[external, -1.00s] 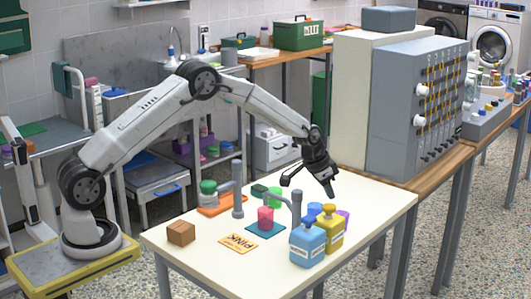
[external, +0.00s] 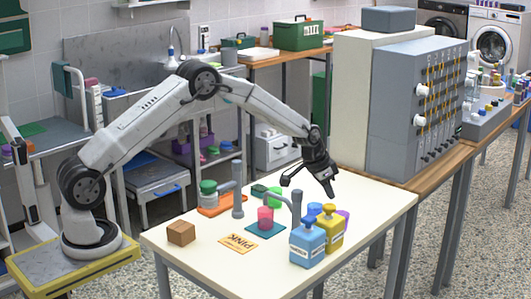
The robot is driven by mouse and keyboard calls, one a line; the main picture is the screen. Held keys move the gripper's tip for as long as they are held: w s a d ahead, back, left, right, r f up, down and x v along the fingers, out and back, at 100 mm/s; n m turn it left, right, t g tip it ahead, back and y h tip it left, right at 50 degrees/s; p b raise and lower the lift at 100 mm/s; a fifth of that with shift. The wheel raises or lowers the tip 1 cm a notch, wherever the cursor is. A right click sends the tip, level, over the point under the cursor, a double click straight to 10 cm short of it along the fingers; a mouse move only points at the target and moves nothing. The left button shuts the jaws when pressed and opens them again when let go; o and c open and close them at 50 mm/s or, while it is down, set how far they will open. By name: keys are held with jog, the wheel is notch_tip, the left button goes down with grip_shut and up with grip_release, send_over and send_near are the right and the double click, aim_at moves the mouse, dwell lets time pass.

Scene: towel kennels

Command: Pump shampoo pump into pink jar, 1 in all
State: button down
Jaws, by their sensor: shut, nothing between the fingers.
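A pink jar (external: 265,219) stands on a teal mat (external: 259,231) near the middle of the white table. A grey post with a side spout (external: 297,209) stands to its right, its spout reaching left toward the jar. A blue pump bottle (external: 307,246) with a white label stands at the front right. A yellow pump bottle (external: 333,232) is beside it. The labels are too small to read surely, so I cannot tell which is the shampoo pump. My gripper (external: 309,188) is shut and empty, above the table behind the bottles, apart from them.
A purple item and another blue top show partly behind the bottles. A second grey post (external: 238,193) stands by a green-lidded jar (external: 208,191) on an orange mat. The table's right side is clear.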

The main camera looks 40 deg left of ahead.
aim_at(330, 205)
jog(key=shift+f, duration=1.75)
jog(key=shift+r, duration=1.7)
jog(key=shift+r, duration=0.15)
notch_tip(330, 205, up, 6)
jog(key=shift+f, duration=0.1)
dwell(0.4)
jog(key=shift+a, duration=0.1)
